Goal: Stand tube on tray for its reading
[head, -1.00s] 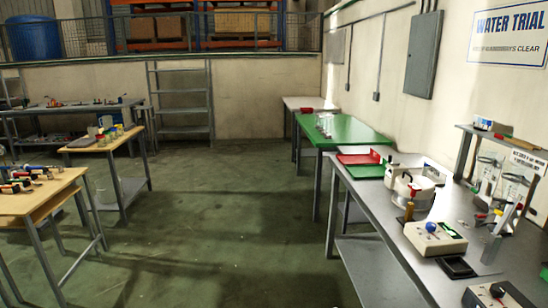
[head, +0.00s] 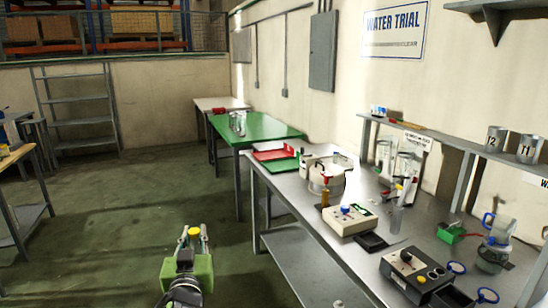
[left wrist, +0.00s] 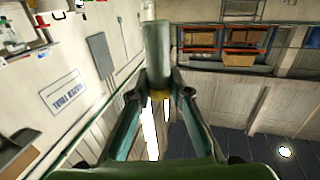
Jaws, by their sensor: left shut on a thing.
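My left gripper (head: 193,240) is low at the left of the bench in the head view, over the floor. It is shut on a tube with a yellow cap (head: 194,231). In the left wrist view, the pale greenish tube (left wrist: 157,50) stands between the fingers, with a yellow band at the fingertips. A small black tray (head: 371,242) lies empty on the bench, beside a cream meter box with a blue knob (head: 350,218). A red tray (head: 274,155) and a green tray (head: 283,165) lie farther back. I cannot tell which tray is meant. My right gripper is out of view.
The grey bench (head: 312,225) also holds a white round apparatus (head: 326,176), a dark control box (head: 414,272), a blue-handled jug (head: 494,252) and glassware. A shelf with mugs (head: 494,138) stands behind. The floor left of the bench is clear.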

